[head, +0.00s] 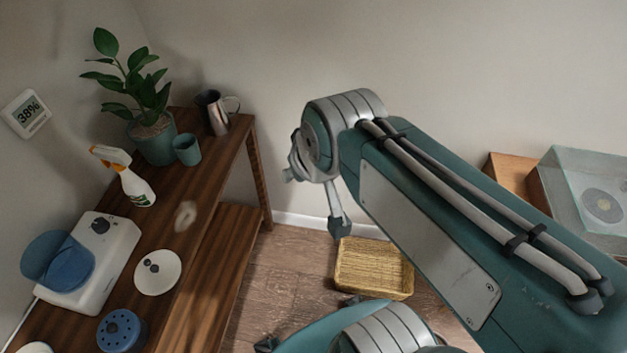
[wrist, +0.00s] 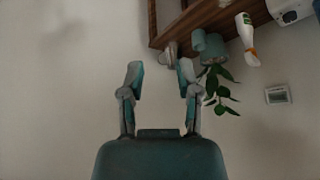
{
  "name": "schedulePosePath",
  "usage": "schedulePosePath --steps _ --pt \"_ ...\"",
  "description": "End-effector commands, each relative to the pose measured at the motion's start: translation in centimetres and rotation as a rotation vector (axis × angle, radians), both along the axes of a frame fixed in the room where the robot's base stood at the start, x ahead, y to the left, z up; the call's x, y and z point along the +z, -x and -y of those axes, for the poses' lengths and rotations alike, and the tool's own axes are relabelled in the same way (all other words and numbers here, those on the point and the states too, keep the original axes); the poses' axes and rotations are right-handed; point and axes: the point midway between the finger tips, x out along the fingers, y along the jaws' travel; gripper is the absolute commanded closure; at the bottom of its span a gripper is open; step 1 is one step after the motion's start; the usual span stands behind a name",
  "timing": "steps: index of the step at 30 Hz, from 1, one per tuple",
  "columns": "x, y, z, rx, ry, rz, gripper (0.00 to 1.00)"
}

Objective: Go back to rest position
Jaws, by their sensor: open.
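My gripper (wrist: 160,75) is open and empty in the wrist view, its two fingers apart with the pale wall behind them. In the head view my arm reaches across the middle from the lower right, and part of my gripper (head: 338,225) shows below the arm's far joint, above the floor and right of the wooden table (head: 222,240). My gripper touches nothing that I can see.
On the table stand a potted plant (head: 153,140), a teal cup (head: 187,149), a metal pitcher (head: 214,112), a spray bottle (head: 134,185) and a white device (head: 112,255). A woven basket (head: 373,268) sits on the floor. A record player (head: 590,200) stands at right.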

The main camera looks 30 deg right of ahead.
Motion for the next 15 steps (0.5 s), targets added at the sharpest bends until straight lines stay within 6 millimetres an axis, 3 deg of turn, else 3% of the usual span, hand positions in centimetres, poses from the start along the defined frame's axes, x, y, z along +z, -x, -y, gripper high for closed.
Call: schedulePosePath --steps 1,5,15 --pt "-0.2 1.5 0.3 -0.003 0.013 -0.013 0.57" --pt "-0.7 3.6 0.8 -0.009 0.031 -0.047 0.57" --pt "-0.8 4.0 0.8 -0.009 0.035 -0.055 0.57"
